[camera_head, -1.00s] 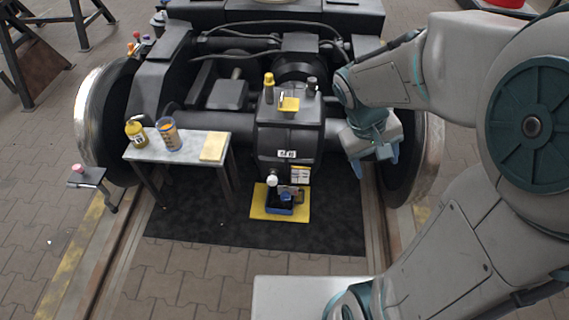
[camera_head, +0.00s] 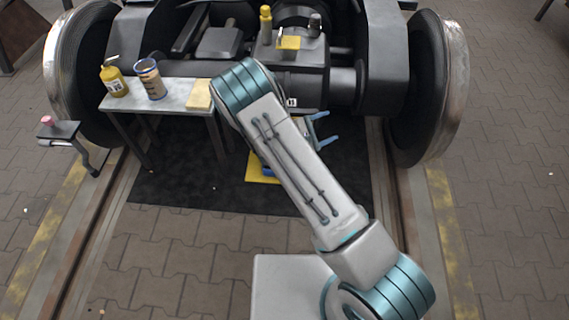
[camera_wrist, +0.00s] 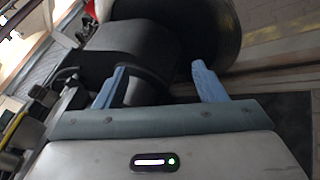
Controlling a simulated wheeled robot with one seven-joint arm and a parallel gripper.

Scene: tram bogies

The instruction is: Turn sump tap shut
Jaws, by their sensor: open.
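The sump tap cannot be made out; my arm covers the lower front of the dark gear case (camera_head: 290,62) in the head view. Below it, part of a yellow mat (camera_head: 254,167) shows beside my arm, with a bit of a blue item on it. My gripper (camera_head: 325,129) is open and empty, just right of the case's lower front, its blue fingers pointing right. In the wrist view my gripper (camera_wrist: 158,80) has both blue fingers apart, with nothing between them. Beyond them are a dark rounded housing and a wheel.
A small bench (camera_head: 180,90) at left holds a yellow bottle (camera_head: 114,82), a jar (camera_head: 150,80) and a yellow block (camera_head: 199,95). A stand with a pink knob (camera_head: 47,120) is farther left. Wheels flank the case.

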